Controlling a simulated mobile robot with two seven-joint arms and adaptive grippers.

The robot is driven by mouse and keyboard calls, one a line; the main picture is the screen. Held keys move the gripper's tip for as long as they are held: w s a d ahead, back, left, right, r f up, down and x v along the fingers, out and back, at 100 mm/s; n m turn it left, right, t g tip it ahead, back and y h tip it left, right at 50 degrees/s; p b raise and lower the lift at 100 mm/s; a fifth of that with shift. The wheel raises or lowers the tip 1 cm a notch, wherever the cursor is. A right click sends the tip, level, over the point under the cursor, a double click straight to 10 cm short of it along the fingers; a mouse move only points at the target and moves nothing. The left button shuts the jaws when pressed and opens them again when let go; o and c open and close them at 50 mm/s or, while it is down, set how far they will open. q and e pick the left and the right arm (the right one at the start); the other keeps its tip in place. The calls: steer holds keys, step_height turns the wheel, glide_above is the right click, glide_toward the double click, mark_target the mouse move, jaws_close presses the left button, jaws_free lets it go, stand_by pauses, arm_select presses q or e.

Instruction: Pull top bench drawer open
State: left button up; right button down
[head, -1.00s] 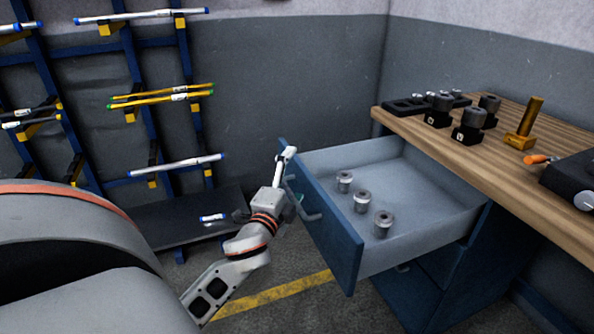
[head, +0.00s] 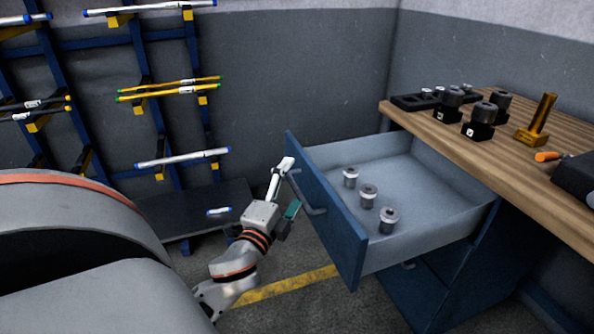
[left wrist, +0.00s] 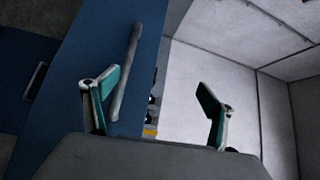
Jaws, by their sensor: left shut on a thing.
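The top bench drawer (head: 445,222) stands pulled far out of the blue bench, its grey tray exposed. Its blue front (head: 330,225) faces left and has a bar handle (head: 310,200); the handle also shows in the left wrist view (left wrist: 127,75). My left gripper (head: 288,186) is at the handle, outside the drawer front. In the left wrist view its two teal-padded fingers (left wrist: 157,100) stand apart, with the handle near the left one. I take it as shut on the handle, though contact is not clearly visible. My right gripper is not in view.
Several metal cylinders (head: 368,196) stand in the drawer. The wooden benchtop (head: 440,135) holds black blocks with cylinders, a brass piece (head: 537,120) and an orange-handled tool (head: 548,156). A bar-stock rack (head: 130,60) lines the left wall. Floor shows left of the drawer.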

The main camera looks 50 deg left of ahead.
arm_select(q)
steer(key=shift+s+d+r+t, duration=0.2)
steer(key=shift+s+r, duration=0.15)
steer(key=shift+r, duration=0.3)
steer(key=shift+s+d+r+t, duration=0.15)
steer(key=shift+s+r, duration=0.15)
steer(key=shift+r, duration=0.3)
steer(key=c, duration=0.8)
steer(key=shift+s+d+f, duration=0.1)
steer(key=shift+s+d, duration=0.1)
steer(key=shift+s, duration=0.1)
steer(key=c, duration=0.4)
steer(key=shift+s+d+f, duration=0.1)
steer(key=shift+s+f, duration=0.05)
steer(key=shift+f, duration=0.3)
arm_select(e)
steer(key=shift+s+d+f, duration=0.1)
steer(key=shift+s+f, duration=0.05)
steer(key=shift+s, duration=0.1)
arm_select(q)
steer(key=shift+f, duration=0.1)
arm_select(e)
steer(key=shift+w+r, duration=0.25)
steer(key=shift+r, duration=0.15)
